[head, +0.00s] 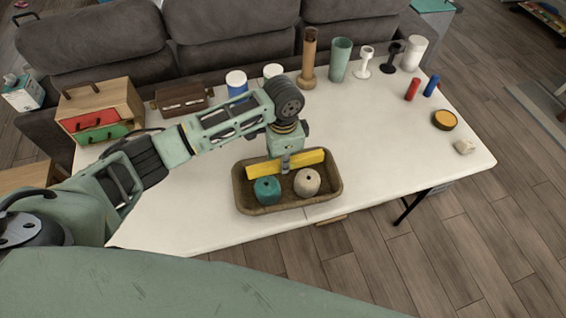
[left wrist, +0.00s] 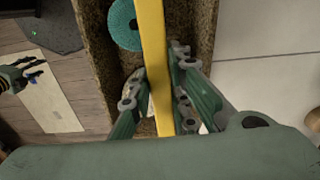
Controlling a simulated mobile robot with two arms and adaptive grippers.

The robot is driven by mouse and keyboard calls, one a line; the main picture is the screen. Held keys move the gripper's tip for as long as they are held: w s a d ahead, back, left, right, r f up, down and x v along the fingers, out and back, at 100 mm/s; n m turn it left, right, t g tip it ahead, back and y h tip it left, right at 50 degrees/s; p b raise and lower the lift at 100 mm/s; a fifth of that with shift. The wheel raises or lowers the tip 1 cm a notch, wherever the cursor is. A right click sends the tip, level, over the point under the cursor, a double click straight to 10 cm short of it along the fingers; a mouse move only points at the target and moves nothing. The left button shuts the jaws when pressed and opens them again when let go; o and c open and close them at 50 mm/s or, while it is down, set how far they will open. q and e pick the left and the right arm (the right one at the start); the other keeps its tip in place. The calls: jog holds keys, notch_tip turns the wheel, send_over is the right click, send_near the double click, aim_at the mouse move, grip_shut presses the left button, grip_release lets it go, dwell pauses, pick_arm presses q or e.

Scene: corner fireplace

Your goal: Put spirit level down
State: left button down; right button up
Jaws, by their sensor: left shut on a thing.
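The yellow spirit level (head: 308,159) is held by my left gripper (head: 285,162) over the brown tray (head: 240,200) on the white table. In the left wrist view the level (left wrist: 152,60) runs between the fingers of my left gripper (left wrist: 162,92), which are shut on it. The tray (left wrist: 203,25) lies below it there. I cannot tell whether the level touches the tray. A teal cylinder (head: 267,190) and a beige cylinder (head: 307,182) sit in the tray, in front of the level. The teal one also shows in the left wrist view (left wrist: 122,25).
The white table (head: 400,155) has free room right of the tray. A wooden box with drawers (head: 100,105), a brown case (head: 183,98), jars, a green cup (head: 340,60) and stands line the back. Red and blue cylinders (head: 412,89) (head: 431,86) stand at the right.

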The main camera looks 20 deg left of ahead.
pick_arm(q)
jog(key=shift+f, duration=1.1)
jog(key=shift+f, duration=0.1)
jog(key=c, duration=1.6)
grip_release()
jog(key=shift+c, duration=0.2)
notch_tip(320, 180, up, 12)
jog(key=shift+r+b, duration=0.15)
jog(key=shift+b, duration=0.35)
